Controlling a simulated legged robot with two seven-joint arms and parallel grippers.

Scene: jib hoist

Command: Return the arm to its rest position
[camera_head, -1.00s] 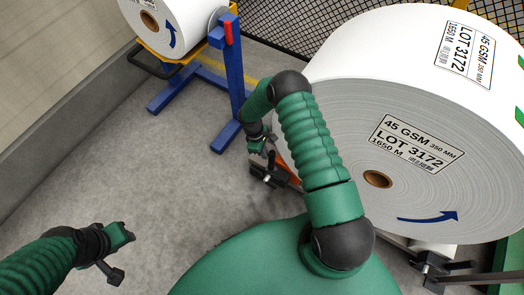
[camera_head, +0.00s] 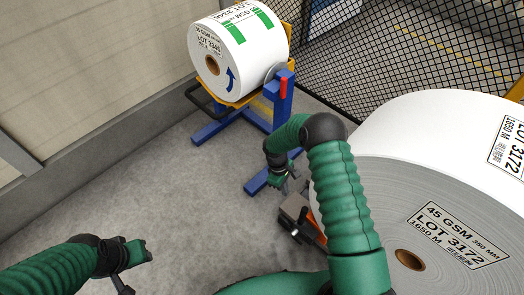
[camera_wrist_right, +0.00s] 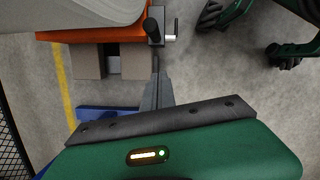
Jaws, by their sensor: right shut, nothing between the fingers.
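My right arm (camera_head: 340,190) is green and ribbed. It rises from the lower right of the head view, bends at a dark elbow and hangs down past it. My right gripper (camera_head: 284,187) is shut and empty, just above and left of a dark block on the large roll's orange support. My left gripper (camera_head: 137,268) is at the lower left of the head view, above open floor. Its finger gap cannot be made out.
The large white roll (camera_head: 385,190) fills the right side, close to my right arm. Its orange support (camera_wrist_right: 95,35) carries grey blocks. A smaller roll (camera_head: 260,75) rests on a blue stand (camera_head: 283,100). Black mesh fence (camera_head: 400,60) stands behind. The floor (camera_head: 180,190) at centre left is clear.

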